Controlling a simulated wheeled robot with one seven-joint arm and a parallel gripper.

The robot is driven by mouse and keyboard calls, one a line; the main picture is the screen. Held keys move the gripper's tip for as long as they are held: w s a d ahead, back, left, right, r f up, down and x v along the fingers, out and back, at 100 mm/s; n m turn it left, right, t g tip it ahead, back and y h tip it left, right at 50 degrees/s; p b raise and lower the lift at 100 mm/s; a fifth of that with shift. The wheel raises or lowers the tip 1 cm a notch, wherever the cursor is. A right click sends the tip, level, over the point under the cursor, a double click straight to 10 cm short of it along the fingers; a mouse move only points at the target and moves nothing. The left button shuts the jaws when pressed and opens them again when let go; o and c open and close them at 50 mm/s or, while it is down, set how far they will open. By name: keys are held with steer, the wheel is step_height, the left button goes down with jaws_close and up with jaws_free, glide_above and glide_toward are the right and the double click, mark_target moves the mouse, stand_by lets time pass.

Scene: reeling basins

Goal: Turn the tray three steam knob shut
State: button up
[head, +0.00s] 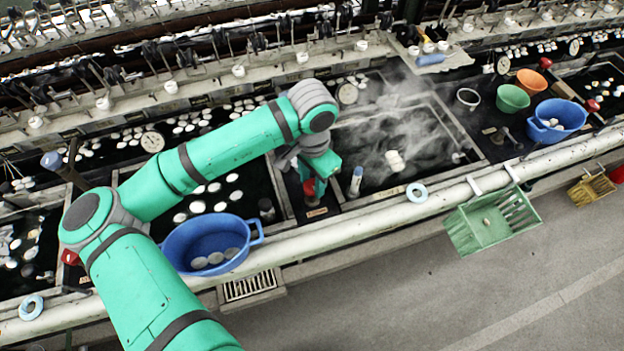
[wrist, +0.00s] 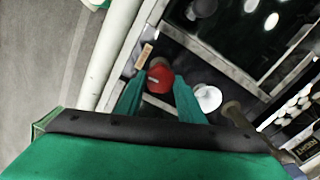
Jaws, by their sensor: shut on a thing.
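A red steam knob (wrist: 159,79) sits between the two green fingers of my gripper (wrist: 160,84) in the wrist view. The fingers are shut on its sides. In the head view my gripper (head: 319,172) reaches down to the divider between two dark trays, and the red knob (head: 309,187) shows just below it, partly hidden. A small tan label, too small to read, lies in front of the knob. White steam hangs over the tray (head: 433,95) to the right of the knob. The knob's exact angle cannot be told.
A blue basin (head: 169,250) with grey pieces stands left of my gripper. A white cylinder (wrist: 208,98) and a wooden handle (wrist: 238,117) are close to my right finger in the wrist view. A white pipe (head: 375,216) runs along the front; a green slatted basket (head: 466,237) hangs from it.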

mark_target(312, 185)
steer(key=shift+m, duration=0.6)
steer(key=o, duration=1.1)
steer(key=shift+c, duration=0.2)
steer(key=shift+r, duration=0.1)
step_height(312, 185, up, 11)
steer(key=shift+f, duration=0.2)
